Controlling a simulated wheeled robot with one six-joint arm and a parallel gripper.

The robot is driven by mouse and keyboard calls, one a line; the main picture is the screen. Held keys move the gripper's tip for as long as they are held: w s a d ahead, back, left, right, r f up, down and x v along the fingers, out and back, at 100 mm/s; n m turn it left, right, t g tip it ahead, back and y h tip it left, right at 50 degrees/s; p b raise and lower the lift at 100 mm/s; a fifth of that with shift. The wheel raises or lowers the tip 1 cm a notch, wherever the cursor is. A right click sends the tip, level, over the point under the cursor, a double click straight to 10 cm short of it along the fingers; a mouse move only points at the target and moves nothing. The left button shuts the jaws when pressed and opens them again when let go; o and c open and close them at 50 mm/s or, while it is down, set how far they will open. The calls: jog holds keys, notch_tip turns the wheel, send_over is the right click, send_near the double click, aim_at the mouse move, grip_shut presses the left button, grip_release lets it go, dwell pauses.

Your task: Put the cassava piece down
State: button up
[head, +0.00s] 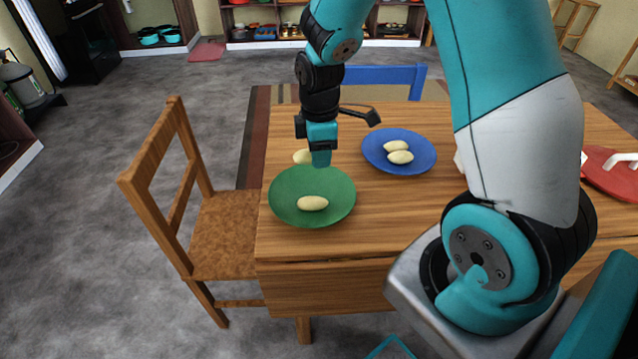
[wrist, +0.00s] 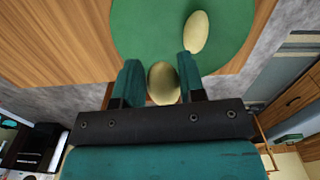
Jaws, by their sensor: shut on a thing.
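My gripper (head: 319,158) is shut on a pale yellow cassava piece (head: 302,156), which shows beside the fingers at the left. In the wrist view the held piece (wrist: 163,84) sits between the two teal fingers. The gripper is over the far part of the green plate (head: 285,183); I cannot tell exactly how high. Another cassava piece (head: 312,203) lies on the near part of that plate and also shows in the wrist view (wrist: 196,32), apart from the held one. Two more pieces (head: 399,152) lie touching on the blue plate (head: 424,162).
The plates stand on a wooden table (head: 290,244). A wooden chair (head: 228,232) is at its left and a blue chair (head: 385,75) behind. A red plate (head: 606,180) is at the right, partly hidden by my arm. Bare tabletop lies between the green and blue plates.

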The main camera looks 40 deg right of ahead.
aim_at(320, 191)
notch_tip(320, 191, down, 9)
jog(key=shift+r, duration=0.1)
jog(key=shift+s, duration=0.1)
dwell(0.3)
jog(key=o, duration=0.6)
jog(key=shift+b, duration=0.3)
notch_tip(320, 191, up, 12)
jog(key=shift+f+p, duration=0.1)
jog(key=shift+p, duration=0.3)
jog(key=s+a+r+m+y, duration=0.1)
jog(key=s+a+r, duration=0.3)
jog(key=s+a, duration=0.2)
jog(key=s+a+r+m+y, duration=0.1)
jog(key=s+a+r+m, duration=0.1)
jog(key=s+a+r, duration=0.3)
jog(key=s+a+r+m+y, duration=0.2)
jog(key=s+a+r, duration=0.3)
jog(key=s+a, duration=0.2)
jog(key=shift+s+a+r, duration=0.15)
jog(key=shift+s+r, duration=0.05)
jog(key=shift+s, duration=0.4)
jog(key=shift+r, duration=0.1)
